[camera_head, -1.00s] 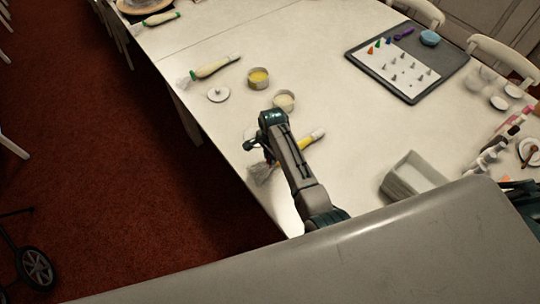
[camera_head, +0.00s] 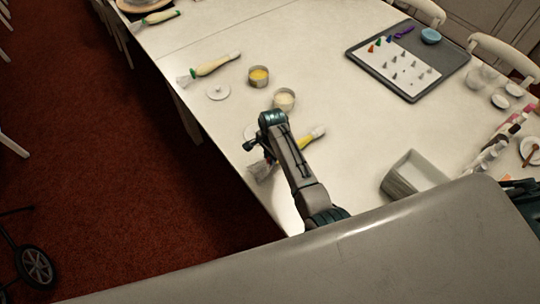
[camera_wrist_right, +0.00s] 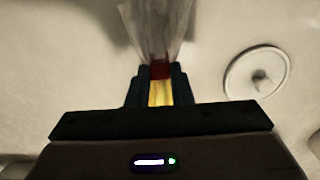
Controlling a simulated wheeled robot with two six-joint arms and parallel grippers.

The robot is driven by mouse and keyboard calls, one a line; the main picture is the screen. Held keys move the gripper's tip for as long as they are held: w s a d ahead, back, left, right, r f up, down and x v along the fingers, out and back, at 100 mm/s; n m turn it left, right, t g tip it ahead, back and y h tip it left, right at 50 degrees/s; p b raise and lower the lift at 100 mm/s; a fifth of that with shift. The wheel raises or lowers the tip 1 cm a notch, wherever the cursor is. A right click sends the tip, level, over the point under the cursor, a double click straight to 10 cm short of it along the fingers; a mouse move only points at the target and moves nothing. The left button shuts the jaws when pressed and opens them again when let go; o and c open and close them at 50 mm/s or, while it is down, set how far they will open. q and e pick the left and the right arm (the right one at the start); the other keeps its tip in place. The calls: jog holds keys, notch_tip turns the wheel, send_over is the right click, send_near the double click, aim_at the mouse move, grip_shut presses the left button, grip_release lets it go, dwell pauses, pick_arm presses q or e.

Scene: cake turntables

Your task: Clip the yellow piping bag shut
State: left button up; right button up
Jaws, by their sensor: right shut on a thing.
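The yellow piping bag (camera_head: 307,142) lies on the white table, partly hidden behind my right arm. Its pale nozzle end points right and its clear open end (camera_head: 262,170) lies near the table edge. In the right wrist view the clear end (camera_wrist_right: 158,25) fans out beyond the fingertips, and the yellow filled part (camera_wrist_right: 160,94) shows between the fingers. A red clip (camera_wrist_right: 160,70) sits across the gathered neck between the fingertips. My right gripper (camera_head: 256,150), also in the right wrist view (camera_wrist_right: 159,72), is shut on the clip. My left gripper is not in view.
White round lids (camera_head: 218,92) (camera_wrist_right: 258,73) lie nearby, with two small tubs (camera_head: 258,77) (camera_head: 284,100). Another piping bag (camera_head: 213,67) with a green clip lies farther back. A grey tray (camera_head: 455,72) and a white bin (camera_head: 403,184) stand right. The table middle is clear.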

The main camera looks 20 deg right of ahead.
jog(key=o, duration=0.9)
jog(key=shift+r, duration=0.1)
jog(key=shift+r+p, duration=0.35)
jog(key=shift+r, duration=2.55)
jog(key=shift+s, duration=0.1)
